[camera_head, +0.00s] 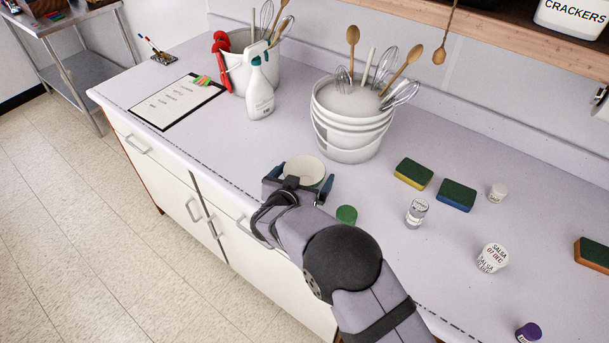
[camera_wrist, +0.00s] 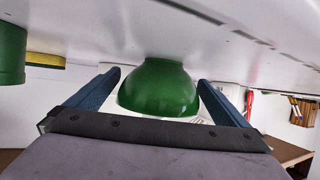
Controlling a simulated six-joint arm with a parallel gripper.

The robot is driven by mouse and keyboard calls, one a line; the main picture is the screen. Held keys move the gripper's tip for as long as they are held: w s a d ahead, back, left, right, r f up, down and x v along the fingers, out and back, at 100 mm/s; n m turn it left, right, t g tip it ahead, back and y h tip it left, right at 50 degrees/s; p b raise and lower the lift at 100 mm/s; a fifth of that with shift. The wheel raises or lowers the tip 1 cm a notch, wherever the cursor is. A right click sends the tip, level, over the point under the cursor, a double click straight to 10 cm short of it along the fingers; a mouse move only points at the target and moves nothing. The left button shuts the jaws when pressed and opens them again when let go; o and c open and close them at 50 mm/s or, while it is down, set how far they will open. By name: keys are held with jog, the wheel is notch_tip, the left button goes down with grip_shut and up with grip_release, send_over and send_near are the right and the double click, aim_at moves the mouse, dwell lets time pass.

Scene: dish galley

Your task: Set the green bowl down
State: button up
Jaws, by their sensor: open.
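The green bowl (camera_wrist: 160,90) is upright on the counter, its foot meeting the surface in the wrist view, where the picture is upside down. In the head view its pale round inside (camera_head: 304,171) shows near the counter's front edge, and its green outside is mostly hidden. My gripper (camera_head: 302,180) is open around the bowl, with one blue finger on each side. In the wrist view there is a visible gap between the bowl and each finger of the gripper (camera_wrist: 159,80).
A white bucket of utensils (camera_head: 350,130) stands behind the bowl. A small green item (camera_head: 346,214) is close to its right. Sponges (camera_head: 456,195), a clear jar (camera_head: 417,213) and a salsa tub (camera_head: 491,258) lie farther right. A spray bottle (camera_head: 260,90) and clipboard (camera_head: 176,102) are left; counter between is clear.

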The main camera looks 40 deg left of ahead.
aim_at(305, 181)
jog(key=shift+c, duration=0.6)
jog(key=c, duration=1)
jog(key=shift+c, duration=0.2)
notch_tip(305, 181, up, 10)
jog(key=b, duration=0.1)
